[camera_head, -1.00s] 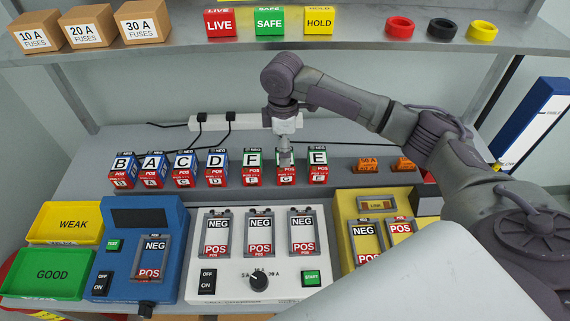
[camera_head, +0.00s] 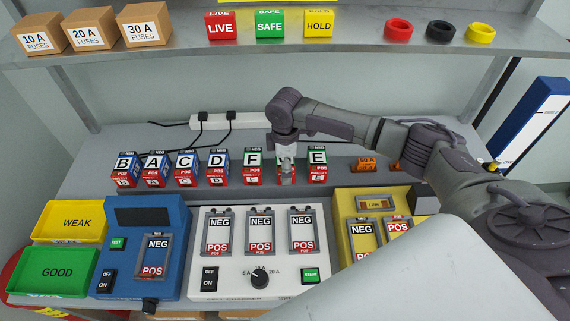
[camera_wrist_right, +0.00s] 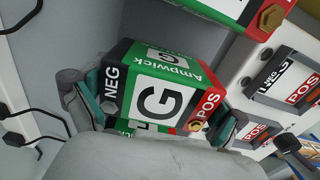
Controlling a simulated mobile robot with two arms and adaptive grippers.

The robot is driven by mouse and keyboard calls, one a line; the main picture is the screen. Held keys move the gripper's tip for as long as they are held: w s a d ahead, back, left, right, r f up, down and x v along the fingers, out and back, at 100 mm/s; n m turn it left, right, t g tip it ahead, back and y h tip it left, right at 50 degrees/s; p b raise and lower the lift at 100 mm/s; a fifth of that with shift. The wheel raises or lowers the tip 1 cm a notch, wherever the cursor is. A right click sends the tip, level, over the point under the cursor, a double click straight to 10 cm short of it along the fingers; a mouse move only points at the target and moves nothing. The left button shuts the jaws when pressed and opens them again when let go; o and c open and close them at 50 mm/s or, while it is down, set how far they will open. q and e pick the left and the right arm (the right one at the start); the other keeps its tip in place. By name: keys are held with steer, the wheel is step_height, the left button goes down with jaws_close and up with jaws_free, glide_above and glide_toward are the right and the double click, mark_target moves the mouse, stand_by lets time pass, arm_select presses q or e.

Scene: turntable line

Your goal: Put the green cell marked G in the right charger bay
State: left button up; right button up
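The green cell marked G (camera_wrist_right: 150,98) fills the middle of the right wrist view, its black NEG end to the left and red POS end to the right. In the head view it stands in the row between cells F (camera_head: 252,168) and E (camera_head: 317,165), mostly hidden behind my right gripper (camera_head: 286,175). In the wrist view the right gripper's fingers (camera_wrist_right: 160,115) are spread, one beside each end of the cell; contact is unclear. The white charger (camera_head: 205,262) has three bays; its right bay (camera_head: 302,231) looks empty. My left gripper is out of view.
Cells B (camera_head: 124,168), A, C and D stand left of F. A blue tester (camera_head: 120,265) and green and yellow trays are left of the charger. A yellow device (camera_head: 345,215) is to its right. A shelf (camera_head: 350,45) spans above; cables lie behind the row.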

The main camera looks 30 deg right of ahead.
steer(key=c, duration=1)
steer(key=shift+w, duration=0.1)
steer(key=shift+c, duration=0.5)
steer(key=shift+r, duration=0.15)
